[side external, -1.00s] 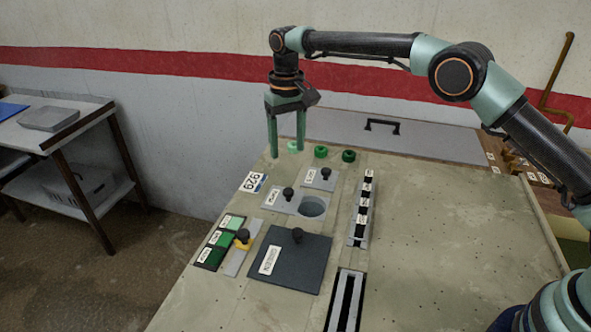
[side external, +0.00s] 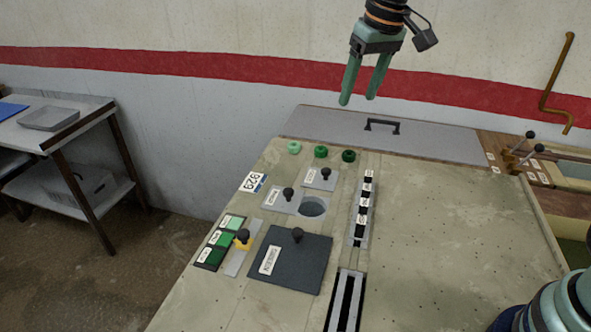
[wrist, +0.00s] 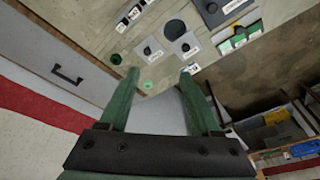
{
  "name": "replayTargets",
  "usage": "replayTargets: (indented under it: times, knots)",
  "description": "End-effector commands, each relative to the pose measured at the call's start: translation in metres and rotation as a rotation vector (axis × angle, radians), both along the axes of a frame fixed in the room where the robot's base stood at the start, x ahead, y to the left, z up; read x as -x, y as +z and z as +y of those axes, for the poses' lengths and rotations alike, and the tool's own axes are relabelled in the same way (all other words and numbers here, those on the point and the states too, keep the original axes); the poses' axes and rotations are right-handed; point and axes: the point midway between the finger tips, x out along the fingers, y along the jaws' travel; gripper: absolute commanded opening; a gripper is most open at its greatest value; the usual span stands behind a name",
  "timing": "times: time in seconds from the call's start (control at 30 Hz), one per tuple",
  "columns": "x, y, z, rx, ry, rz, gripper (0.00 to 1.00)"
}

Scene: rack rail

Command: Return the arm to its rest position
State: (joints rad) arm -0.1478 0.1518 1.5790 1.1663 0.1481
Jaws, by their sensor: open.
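My gripper (side external: 357,102) hangs high above the back of the bench, near the grey panel with the black handle. Its two green fingers are apart with nothing between them. In the wrist view my gripper (wrist: 160,75) also shows its fingers spread and empty. Most of my arm is out of the side view; only the wrist end at the top and a part of my arm at the lower right corner show.
The bench (side external: 440,240) carries green knobs (side external: 320,152), a dark square plate (side external: 290,262), a slotted rail (side external: 361,210) and green labelled tiles (side external: 219,243). A grey panel (side external: 440,143) lies at the back. A side table (side external: 60,128) stands left. The bench's right half is clear.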

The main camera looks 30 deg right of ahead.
Motion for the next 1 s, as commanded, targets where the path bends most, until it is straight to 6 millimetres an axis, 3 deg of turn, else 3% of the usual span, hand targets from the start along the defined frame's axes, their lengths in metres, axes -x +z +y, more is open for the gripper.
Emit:
replayTargets:
  times: [0.23,0.53,0.7,1.0]
  knots:
    - [0.066,0.012,-0.032,0.004,-0.006,-0.098,0.64]
    - [0.138,-0.011,-0.059,0.022,-0.009,-0.205,0.64]
    - [0.16,-0.027,-0.065,0.032,-0.009,-0.239,0.64]
    - [0.167,-0.033,-0.068,0.035,-0.009,-0.25,0.64]
